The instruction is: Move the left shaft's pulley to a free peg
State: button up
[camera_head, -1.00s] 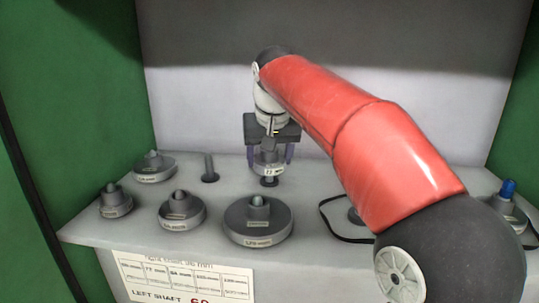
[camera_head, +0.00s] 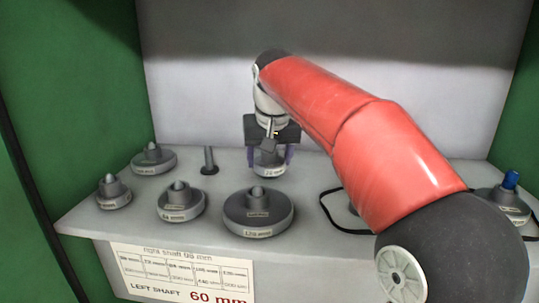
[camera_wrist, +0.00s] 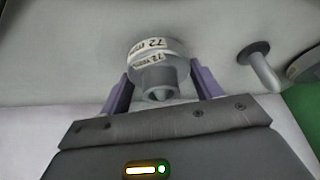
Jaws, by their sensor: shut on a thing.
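My gripper (camera_head: 270,154) points down over the back of the shelf and is shut on the hub of a grey pulley (camera_head: 269,171). In the wrist view this pulley (camera_wrist: 158,58) carries labels reading 72, and the purple fingers stand on both sides of its hub. A peg tip shows at the hub's middle. The pulley sits low at the back peg position, around the peg; whether it rests fully on the shelf is unclear. A bare peg (camera_head: 209,161) stands to its left and also shows in the wrist view (camera_wrist: 262,68). My arm hides most of the left shaft.
Several grey pulleys stand on the shelf (camera_head: 300,180), including a large one (camera_head: 258,221) in front and a smaller one (camera_head: 181,210). A black belt (camera_head: 330,222) loops near my arm. A blue-topped shaft (camera_head: 510,180) is at far right. Green walls flank the shelf.

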jog(key=shift+f, duration=0.1)
dwell(0.3)
jog(key=o, duration=1.2)
jog(key=shift+o, duration=0.3)
jog(key=shift+o, duration=0.9)
notch_tip(320, 180, up, 10)
jog(key=p, duration=1)
